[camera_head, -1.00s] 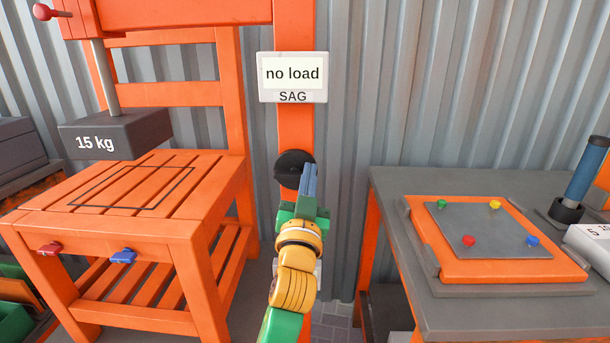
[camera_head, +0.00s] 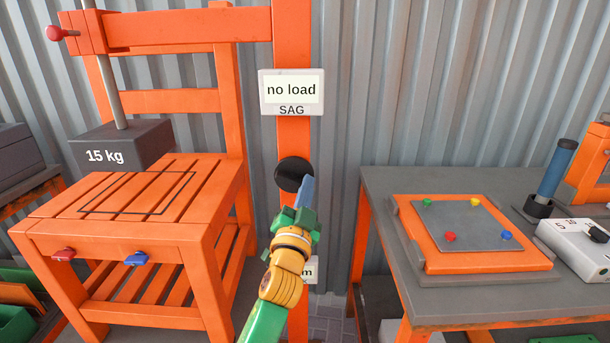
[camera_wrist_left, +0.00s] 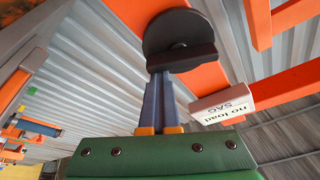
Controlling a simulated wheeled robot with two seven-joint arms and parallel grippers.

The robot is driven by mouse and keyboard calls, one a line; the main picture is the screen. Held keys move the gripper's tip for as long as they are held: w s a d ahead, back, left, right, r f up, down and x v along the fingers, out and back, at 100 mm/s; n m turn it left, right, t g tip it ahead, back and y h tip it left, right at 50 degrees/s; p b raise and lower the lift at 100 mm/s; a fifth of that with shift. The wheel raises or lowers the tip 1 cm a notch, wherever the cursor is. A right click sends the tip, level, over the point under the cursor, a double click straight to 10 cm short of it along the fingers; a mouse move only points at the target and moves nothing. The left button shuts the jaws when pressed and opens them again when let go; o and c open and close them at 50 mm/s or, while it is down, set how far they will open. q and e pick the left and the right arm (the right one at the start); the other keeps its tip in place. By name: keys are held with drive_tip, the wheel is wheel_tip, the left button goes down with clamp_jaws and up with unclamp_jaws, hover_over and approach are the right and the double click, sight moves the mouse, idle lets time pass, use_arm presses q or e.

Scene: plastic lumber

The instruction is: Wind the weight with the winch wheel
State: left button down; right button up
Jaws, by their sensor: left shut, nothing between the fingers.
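The winch wheel (camera_head: 291,172) is a black disc on an orange upright post. In the left wrist view the wheel (camera_wrist_left: 176,27) has a dark bar across its lower front. My left gripper (camera_head: 308,186) is shut and empty, its blue fingers pointing up at the wheel's lower right. In the wrist view the fingertips (camera_wrist_left: 159,77) are just below the bar; whether they touch it I cannot tell. The grey 15 kg weight (camera_head: 146,143) hangs on a rod above the slatted orange bench (camera_head: 215,207). A sign (camera_head: 291,91) on the post reads "no load" and "SAG". My right gripper is out of view.
A red knob (camera_head: 55,33) sticks out of the upper beam. Red and blue clips (camera_head: 136,258) are on the bench front. A grey table (camera_head: 385,190) at right holds an orange board (camera_head: 410,218) with coloured pegs. Corrugated metal wall stands behind.

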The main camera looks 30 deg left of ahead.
use_arm(q)
drive_tip(key=shift+s+a+f+m+g+h+p, duration=0.15)
drive_tip(key=shift+f+m+h+p, duration=0.3)
drive_tip(key=shift+m+p, duration=1.15)
drive_tip(key=shift+a+f+m+g+h+p, duration=0.1)
drive_tip(key=shift+f+m+g+h+p, duration=0.15)
drive_tip(key=shift+m+h+p, duration=0.9)
drive_tip(key=shift+s+a+f+m+g+h+p, duration=0.1)
drive_tip(key=shift+f+m+g+p, duration=0.2)
drive_tip(key=shift+m+p, duration=1.7)
use_arm(e)
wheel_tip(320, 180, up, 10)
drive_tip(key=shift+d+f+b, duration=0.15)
drive_tip(key=shift+b, duration=0.15)
use_arm(q)
drive_tip(key=shift+s+a+f+m+g+p, duration=0.1)
drive_tip(key=shift+a+m+g+p, duration=0.15)
drive_tip(key=shift+m+p, duration=0.7)
drive_tip(key=shift+s+a+f+m+g+p, duration=0.1)
drive_tip(key=shift+m+g+p, duration=0.15)
drive_tip(key=shift+m+p, duration=0.65)
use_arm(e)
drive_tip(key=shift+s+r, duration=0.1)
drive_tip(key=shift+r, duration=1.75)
